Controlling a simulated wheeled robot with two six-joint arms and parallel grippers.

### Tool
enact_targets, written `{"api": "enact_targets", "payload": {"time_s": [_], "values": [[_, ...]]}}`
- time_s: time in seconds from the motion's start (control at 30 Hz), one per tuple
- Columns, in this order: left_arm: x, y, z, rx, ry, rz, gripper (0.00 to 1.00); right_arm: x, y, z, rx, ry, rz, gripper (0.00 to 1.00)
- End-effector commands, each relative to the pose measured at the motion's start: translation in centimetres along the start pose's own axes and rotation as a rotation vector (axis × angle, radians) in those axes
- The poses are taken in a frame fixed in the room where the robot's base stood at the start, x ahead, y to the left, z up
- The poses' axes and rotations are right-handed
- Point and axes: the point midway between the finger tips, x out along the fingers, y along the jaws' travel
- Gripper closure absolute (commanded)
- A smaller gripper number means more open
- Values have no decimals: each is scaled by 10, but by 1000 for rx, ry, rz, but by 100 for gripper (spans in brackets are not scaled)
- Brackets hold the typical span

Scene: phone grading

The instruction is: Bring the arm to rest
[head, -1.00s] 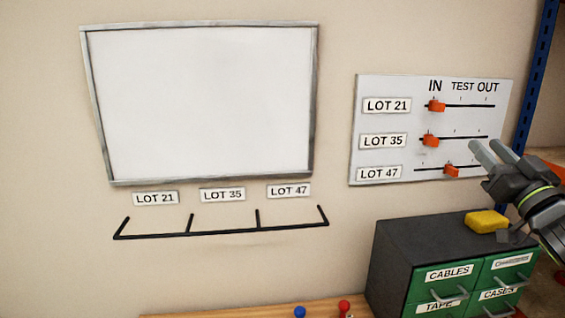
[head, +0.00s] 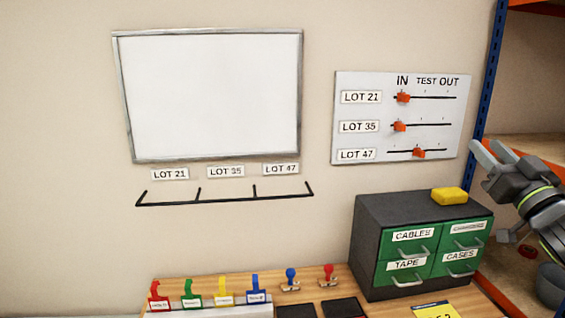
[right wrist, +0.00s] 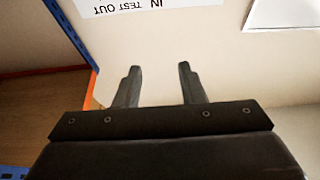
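My right gripper (head: 493,153) is at the right edge of the head view, to the right of the slider board (head: 396,115) and above the drawer cabinet (head: 370,240). Its two fingers are apart with nothing between them; the right wrist view also shows the fingers (right wrist: 158,85) spread and empty before the bare wall. The board's orange sliders for LOT 21 (head: 403,97) and LOT 35 (head: 399,126) sit near IN. The LOT 47 slider (head: 418,153) sits farther right, around TEST. My left gripper is not in view.
A yellow sponge-like block (head: 449,196) lies on the cabinet. The bench (head: 330,280) holds coloured clips, a blue stamp (head: 290,280) and a red stamp (head: 328,275). A blue post (head: 488,80) and shelving stand at the right. A whiteboard (head: 215,95) and empty black rack (head: 225,201) are on the wall.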

Motion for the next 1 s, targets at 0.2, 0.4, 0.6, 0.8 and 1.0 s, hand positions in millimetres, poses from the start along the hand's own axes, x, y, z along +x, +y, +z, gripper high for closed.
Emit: {"api": "enact_targets", "payload": {"time_s": [0.2,0.4,0.6,0.8,1.0], "values": [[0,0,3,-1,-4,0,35,-14,0,40,-4,-78,40,64],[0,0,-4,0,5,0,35,-37,-2,90,-17,-185,93,64],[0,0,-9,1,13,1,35,-79,-6,155,-35,-346,158,64],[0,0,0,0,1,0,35,-169,-22,246,-63,-634,246,64],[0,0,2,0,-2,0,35,-300,-54,317,-86,-1013,307,64]]}}
